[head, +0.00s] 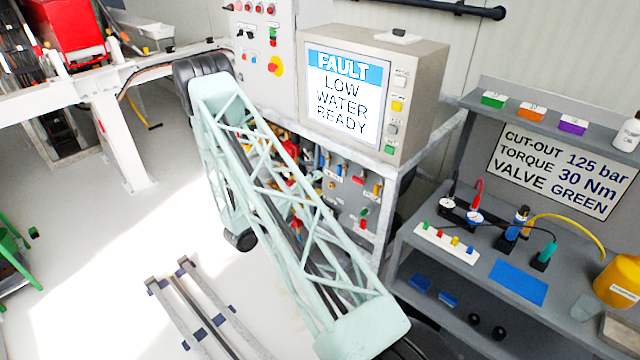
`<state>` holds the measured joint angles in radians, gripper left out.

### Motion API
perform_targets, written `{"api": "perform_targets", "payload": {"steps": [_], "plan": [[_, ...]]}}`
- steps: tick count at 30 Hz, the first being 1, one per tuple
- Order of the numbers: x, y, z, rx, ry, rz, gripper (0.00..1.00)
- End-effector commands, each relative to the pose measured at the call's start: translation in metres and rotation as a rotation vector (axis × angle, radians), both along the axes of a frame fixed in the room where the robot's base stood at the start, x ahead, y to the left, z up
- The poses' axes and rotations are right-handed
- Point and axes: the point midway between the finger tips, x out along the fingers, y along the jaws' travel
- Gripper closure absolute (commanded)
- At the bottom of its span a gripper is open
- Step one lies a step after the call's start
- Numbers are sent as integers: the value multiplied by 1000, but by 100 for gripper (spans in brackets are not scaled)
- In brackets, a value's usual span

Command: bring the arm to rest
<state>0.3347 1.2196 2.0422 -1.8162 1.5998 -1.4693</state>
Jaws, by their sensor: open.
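My pale green lattice arm crosses the middle of the head view, from the lower right up to a dark joint at the upper left. A second lattice link runs down from that joint, partly behind the first, to a small dark part above the floor. I cannot make out my gripper or its fingers, so I cannot see whether it holds anything.
A control cabinet with a screen (343,97) reading "FAULT LOW WATER READY" stands close behind my arm. A grey workbench (420,240) with tools and a blue mat (518,282) is at the right. Floor rails (205,320) lie lower left. Bright floor (90,250) is open at left.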

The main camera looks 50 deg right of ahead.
Motion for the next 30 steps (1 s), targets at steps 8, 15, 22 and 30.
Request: {"api": "perform_targets", "payload": {"steps": [8,15,22,30], "plan": [[0,5,0,0,0,-1,59],[0,5,0,0,1,-1,59],[0,5,0,0,1,-1,59],[0,6,6,-1,-12,-7,59]]}}
